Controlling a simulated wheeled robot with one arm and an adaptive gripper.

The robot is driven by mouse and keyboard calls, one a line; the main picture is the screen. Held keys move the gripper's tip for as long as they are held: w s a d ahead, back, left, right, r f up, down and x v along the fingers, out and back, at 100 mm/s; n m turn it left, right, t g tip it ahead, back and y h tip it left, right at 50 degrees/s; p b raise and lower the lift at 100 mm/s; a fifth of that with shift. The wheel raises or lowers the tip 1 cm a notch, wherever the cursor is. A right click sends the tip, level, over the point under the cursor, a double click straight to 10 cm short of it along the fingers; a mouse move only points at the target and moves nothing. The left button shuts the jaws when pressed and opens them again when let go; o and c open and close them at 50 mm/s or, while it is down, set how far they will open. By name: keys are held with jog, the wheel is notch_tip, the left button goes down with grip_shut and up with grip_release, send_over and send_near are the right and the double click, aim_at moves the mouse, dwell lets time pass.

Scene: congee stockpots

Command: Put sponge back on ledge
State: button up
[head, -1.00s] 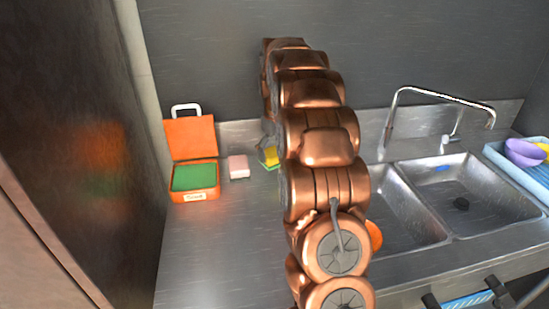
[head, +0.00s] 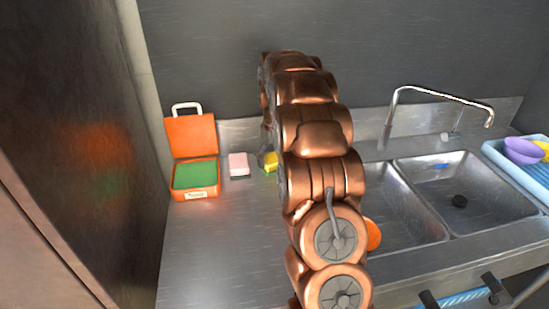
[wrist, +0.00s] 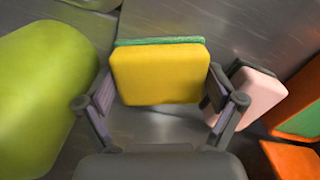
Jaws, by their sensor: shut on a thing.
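A yellow sponge with a green layer (wrist: 158,75) is between the two fingers of my gripper (wrist: 162,92) in the wrist view, and the fingers are shut on it. In the head view the sponge (head: 270,161) shows at the back of the steel counter, right of a pink sponge (head: 239,164). My arm hides most of my gripper there. I cannot tell whether the held sponge touches the surface. The raised steel ledge (head: 235,133) runs along the back wall.
An open orange box (head: 194,193) with green contents stands left of the pink sponge. A yellow-green rounded object (wrist: 42,95) is close on the left in the wrist view. A double sink (head: 465,190), faucet (head: 392,112) and blue rack (head: 525,170) are right. The front-left counter is clear.

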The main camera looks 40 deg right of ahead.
aim_at(274, 158)
jog(key=o, duration=0.8)
jog(key=shift+c, duration=0.2)
notch_tip(274, 158, up, 12)
jog(key=b, duration=0.2)
jog(key=shift+r, duration=0.15)
